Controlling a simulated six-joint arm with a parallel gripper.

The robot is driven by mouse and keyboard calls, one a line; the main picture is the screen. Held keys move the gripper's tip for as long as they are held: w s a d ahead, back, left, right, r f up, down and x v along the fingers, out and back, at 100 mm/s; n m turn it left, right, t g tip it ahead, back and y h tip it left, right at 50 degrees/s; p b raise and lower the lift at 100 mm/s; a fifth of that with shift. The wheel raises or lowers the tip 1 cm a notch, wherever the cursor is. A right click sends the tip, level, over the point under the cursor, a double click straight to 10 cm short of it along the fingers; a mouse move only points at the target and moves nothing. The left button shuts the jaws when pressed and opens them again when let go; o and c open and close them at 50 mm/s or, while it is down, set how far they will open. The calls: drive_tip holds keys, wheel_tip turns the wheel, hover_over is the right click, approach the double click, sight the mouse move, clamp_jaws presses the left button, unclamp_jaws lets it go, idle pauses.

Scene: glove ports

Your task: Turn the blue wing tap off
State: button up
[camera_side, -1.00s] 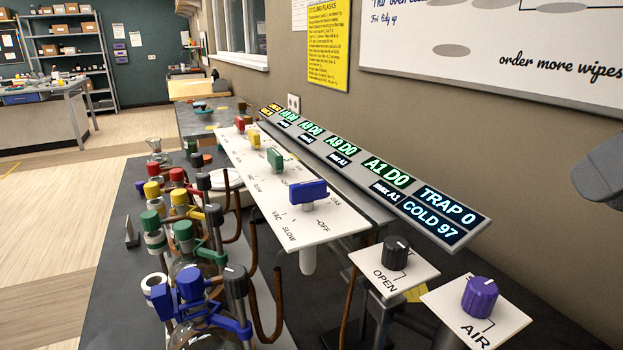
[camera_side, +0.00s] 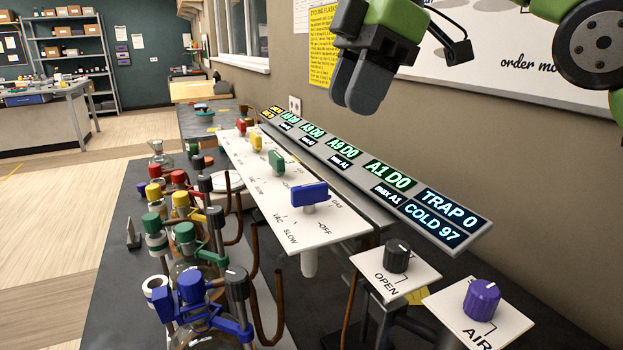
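The blue wing tap (camera_side: 310,194) stands on the near end of the white panel (camera_side: 285,205). The panel is printed with VAC, SLOW, OFF and GAS around the tap. The tap's wing lies roughly crosswise in the picture, with its thicker end to the right, towards GAS. My gripper (camera_side: 358,92) hangs in the air above and behind the tap, well clear of it, at the top of the picture. Its grey fingers point down and look close together with nothing seen between them. Any gap between the fingertips is hard to judge from this angle.
Green, yellow and red taps (camera_side: 277,162) line the panel further back. A sloping display strip (camera_side: 390,192) runs behind it. A black knob (camera_side: 396,256) and a purple knob (camera_side: 481,300) stand at the front right. Flasks with coloured caps (camera_side: 190,287) crowd the left.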

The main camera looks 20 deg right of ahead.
sight(310, 185)
drive_tip(key=shift+n, duration=0.6)
drive_tip(key=shift+a+x, duration=0.2)
drive_tip(key=shift+x, duration=2.65)
drive_tip(key=shift+a+x, duration=0.2)
drive_tip(key=shift+x, duration=2.7)
drive_tip(key=shift+w+r, duration=0.1)
drive_tip(key=shift+r, duration=0.1)
clamp_jaws()
